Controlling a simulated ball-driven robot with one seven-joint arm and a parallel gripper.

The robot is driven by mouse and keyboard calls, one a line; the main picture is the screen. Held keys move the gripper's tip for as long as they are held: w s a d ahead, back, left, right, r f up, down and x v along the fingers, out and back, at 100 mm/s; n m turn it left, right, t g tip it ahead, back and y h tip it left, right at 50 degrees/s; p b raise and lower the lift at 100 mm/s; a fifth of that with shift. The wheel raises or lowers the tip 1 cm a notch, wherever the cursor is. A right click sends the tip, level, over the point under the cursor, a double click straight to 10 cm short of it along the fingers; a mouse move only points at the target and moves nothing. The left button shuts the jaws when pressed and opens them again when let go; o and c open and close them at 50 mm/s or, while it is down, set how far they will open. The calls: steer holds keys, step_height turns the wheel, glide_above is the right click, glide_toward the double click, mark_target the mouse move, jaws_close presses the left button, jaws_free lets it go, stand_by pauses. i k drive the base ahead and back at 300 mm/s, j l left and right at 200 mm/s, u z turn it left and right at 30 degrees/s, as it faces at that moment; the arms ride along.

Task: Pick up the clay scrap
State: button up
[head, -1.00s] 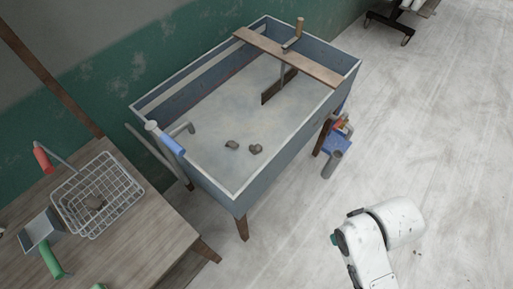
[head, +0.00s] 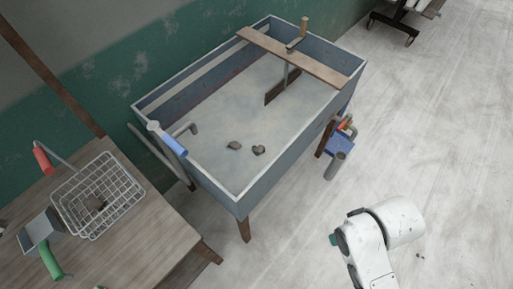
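Two small grey-brown clay scraps lie close together on the floor of a blue-grey trough on legs (head: 215,196). The left clay scrap (head: 234,146) and the right clay scrap (head: 259,150) are near the trough's front end. Another brownish lump (head: 97,203) sits in a wire basket (head: 112,212) on the wooden table. My white arm shows at the lower right, over the floor and apart from the trough. My gripper's fingers do not show, so I cannot see whether it holds anything.
A wooden plank (head: 292,57) with a handled paddle crosses the trough's far end. A blue-handled pipe (head: 172,141) is at its left rim. The wooden table (head: 150,235) stands at lower left. A blue stand (head: 341,143) is by the right side. The floor at right is mostly clear.

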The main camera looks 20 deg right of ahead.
mark_target(259, 150)
steer(key=i+u, duration=0.3)
steer(key=i, duration=0.9)
steer(key=k+j, duration=0.25)
steer(key=k, duration=0.15)
